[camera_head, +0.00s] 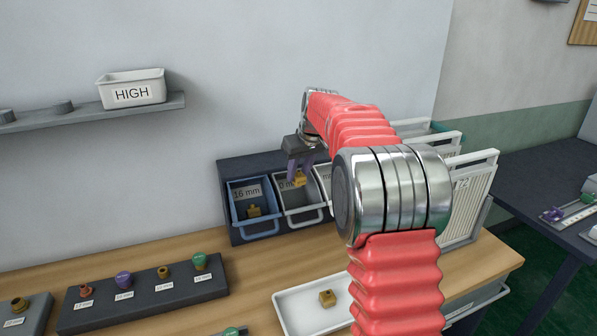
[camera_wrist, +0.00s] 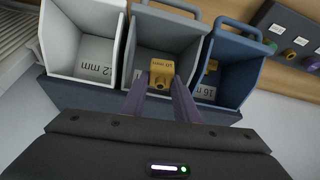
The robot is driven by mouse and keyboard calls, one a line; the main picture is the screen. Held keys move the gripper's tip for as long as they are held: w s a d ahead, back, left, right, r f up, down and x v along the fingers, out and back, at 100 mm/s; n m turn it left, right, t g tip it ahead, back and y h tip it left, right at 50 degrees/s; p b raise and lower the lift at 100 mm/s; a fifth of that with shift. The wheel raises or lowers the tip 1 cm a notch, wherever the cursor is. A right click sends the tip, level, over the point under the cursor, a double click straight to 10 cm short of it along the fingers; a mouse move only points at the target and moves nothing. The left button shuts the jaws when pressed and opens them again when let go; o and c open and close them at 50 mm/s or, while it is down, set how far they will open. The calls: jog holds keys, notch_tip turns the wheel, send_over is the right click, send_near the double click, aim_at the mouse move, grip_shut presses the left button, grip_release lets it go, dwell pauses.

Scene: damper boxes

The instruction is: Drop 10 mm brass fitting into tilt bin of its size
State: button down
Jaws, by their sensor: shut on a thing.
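The brass fitting (camera_head: 299,179) is held between the purple fingers of my gripper (camera_head: 301,164). In the wrist view the fitting (camera_wrist: 162,73) sits at the tips of my shut gripper (camera_wrist: 161,86), in front of the middle grey tilt bin (camera_wrist: 166,36). In the head view it is at the mouth of that grey bin (camera_head: 302,217). The bin's label is partly hidden by the fitting; "0 m" shows. Left of it in the head view is the blue 16 mm bin (camera_head: 260,228) with a brass fitting (camera_head: 254,211) inside.
The pale 12 mm bin (camera_wrist: 93,32) adjoins the grey bin; my arm partly hides it in the head view. A white tray (camera_head: 288,316) holds another brass fitting (camera_head: 327,298). A dark rack (camera_head: 140,298) of labelled samples stands left. A HIGH bin (camera_head: 131,87) sits on the shelf.

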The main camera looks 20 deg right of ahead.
jog(key=c, duration=1.3)
grip_release()
jog(key=shift+r, duration=0.1)
jog(key=v, duration=1.3)
jog(key=shift+s+r, duration=0.15)
jog(key=shift+r, duration=0.05)
